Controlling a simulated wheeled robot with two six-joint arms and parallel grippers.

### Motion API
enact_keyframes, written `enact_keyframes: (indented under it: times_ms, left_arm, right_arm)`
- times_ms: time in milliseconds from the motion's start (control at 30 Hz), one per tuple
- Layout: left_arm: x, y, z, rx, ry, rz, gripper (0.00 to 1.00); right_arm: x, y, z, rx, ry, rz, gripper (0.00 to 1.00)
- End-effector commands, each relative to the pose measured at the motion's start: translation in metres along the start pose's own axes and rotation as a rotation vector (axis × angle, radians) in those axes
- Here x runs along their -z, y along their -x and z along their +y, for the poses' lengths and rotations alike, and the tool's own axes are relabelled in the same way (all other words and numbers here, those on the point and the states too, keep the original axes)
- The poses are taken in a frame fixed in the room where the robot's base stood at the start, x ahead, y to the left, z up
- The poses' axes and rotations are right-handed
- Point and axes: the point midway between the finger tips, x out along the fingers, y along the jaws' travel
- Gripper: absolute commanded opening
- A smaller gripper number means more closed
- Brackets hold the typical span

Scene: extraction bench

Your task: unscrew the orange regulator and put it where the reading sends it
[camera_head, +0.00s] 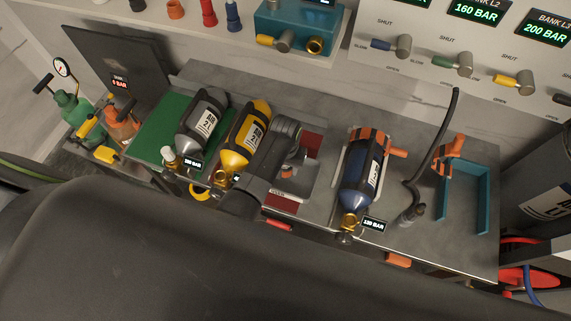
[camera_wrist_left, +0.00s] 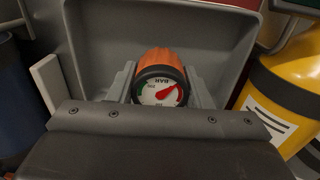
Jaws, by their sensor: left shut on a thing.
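My left gripper (camera_wrist_left: 160,92) is shut on the orange regulator (camera_wrist_left: 157,58), whose round gauge faces the wrist camera. Its white dial carries BAR lettering, a green mark at the left, and a red needle slanting to the upper right; the exact reading is too small to tell. In the head view my left gripper (camera_head: 290,160) is over a grey tray (camera_head: 302,187) between the yellow cylinder (camera_head: 246,135) and the blue cylinder (camera_head: 362,180); the arm largely hides the regulator. Whether it touches the tray I cannot tell. My right gripper is not in view.
A grey cylinder (camera_head: 203,122) lies on a green mat (camera_head: 152,136). A black hose (camera_head: 435,135) and a teal frame (camera_head: 485,195) are at the right. Wall displays read 160 BAR (camera_head: 478,13) and 200 BAR (camera_head: 545,29), above several valves. Bare bench shows behind the cylinders.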

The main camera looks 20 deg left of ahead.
Motion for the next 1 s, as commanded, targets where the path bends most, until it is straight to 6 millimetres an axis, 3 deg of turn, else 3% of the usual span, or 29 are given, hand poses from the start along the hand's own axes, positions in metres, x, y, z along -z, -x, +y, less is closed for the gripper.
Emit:
enact_keyframes:
  times_ms: [500, 533, 700, 1000]
  left_arm:
    - [0.0004, -0.0075, 0.0, 0.0, 0.0, 0.0, 0.14]
    - [0.0004, -0.007, 0.0, 0.0, 0.0, 0.001, 0.48]
    - [0.0002, -0.0069, 0.0, 0.0, 0.0, 0.0, 0.7]
    - [0.0002, -0.0059, 0.0001, 0.0, 0.0, -0.001, 0.7]
  right_arm:
    - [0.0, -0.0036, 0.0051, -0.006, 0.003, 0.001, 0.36]
    - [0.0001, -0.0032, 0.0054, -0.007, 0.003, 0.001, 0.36]
    - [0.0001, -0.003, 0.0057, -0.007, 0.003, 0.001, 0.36]
    - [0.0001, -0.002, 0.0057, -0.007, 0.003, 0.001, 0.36]
